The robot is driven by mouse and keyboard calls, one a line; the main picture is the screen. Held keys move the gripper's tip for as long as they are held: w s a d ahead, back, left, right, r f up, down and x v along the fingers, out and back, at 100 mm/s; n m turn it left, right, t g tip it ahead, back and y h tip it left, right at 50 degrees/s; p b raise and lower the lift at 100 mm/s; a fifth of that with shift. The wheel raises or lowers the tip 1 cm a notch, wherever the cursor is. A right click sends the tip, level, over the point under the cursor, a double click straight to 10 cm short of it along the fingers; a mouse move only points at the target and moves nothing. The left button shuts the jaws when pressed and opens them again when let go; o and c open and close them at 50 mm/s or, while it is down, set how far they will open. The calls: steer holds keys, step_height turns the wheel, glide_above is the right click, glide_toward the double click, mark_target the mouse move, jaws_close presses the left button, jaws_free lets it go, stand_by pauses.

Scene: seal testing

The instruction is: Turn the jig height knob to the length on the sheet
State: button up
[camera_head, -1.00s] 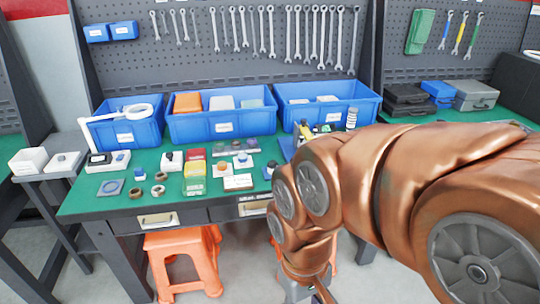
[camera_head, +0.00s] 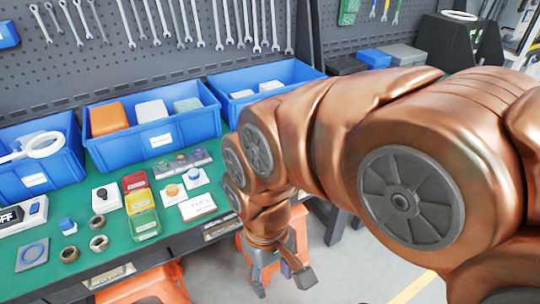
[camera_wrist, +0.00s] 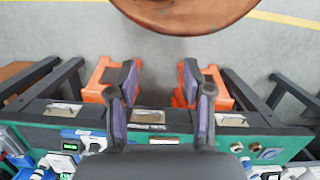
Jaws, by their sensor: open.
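A white block with a black knob (camera_head: 106,196) sits on the green bench top, and a small blue knob on a white base (camera_head: 67,225) is nearby; I cannot tell which is the jig height knob. A white printed card (camera_head: 198,207), possibly the sheet, lies near the front edge; its text is too small to read. My gripper (camera_head: 282,279) hangs low in front of the bench, right of these things. In the wrist view my gripper (camera_wrist: 161,104) is open and empty, its fingers wide apart over the floor and the bench's front edge.
Blue bins (camera_head: 150,138) line the back of the bench below hanging wrenches. Several rings, a red-yellow-green block (camera_head: 139,206) and a device reading OFF (camera_head: 12,217) crowd the bench. Orange stools (camera_wrist: 105,78) stand below its front edge. Floor (camera_head: 370,262) is clear to the right.

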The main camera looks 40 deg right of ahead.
steer(key=w+d+n+t+y+b, duration=0.1)
steer(key=w+d+n+y, duration=0.15)
steer(key=w, duration=0.95)
steer(key=w+d+n+t+y+b, duration=0.1)
steer(key=w+d+n+b, duration=0.2)
steer(key=w, duration=0.9)
steer(key=w+d+f+n+t, duration=0.1)
steer(key=w+d+f, duration=0.25)
steer(key=d, duration=0.45)
steer(key=w+d+f+n+t, duration=0.1)
steer(key=w+d+f+n, duration=0.1)
steer(key=w+d, duration=0.4)
steer(key=w+d+f+n, duration=0.1)
steer(key=w+d+f, duration=0.2)
steer(key=d, duration=0.6)
steer(key=shift+w+a+p+x, duration=0.1)
steer(key=shift+a+p+x, duration=0.05)
steer(key=shift+x, duration=1.1)
steer(key=shift+w+a+p+x, duration=0.1)
steer(key=shift+p+x, duration=0.1)
steer(key=shift+x, duration=1.05)
steer(key=shift+w+a+p+x, duration=0.1)
steer(key=shift+a+p+x, duration=0.05)
steer(key=shift+x, duration=1.05)
steer(key=shift+r, duration=0.15)
steer(key=shift+c, duration=0.3)
steer(key=c, duration=0.8)
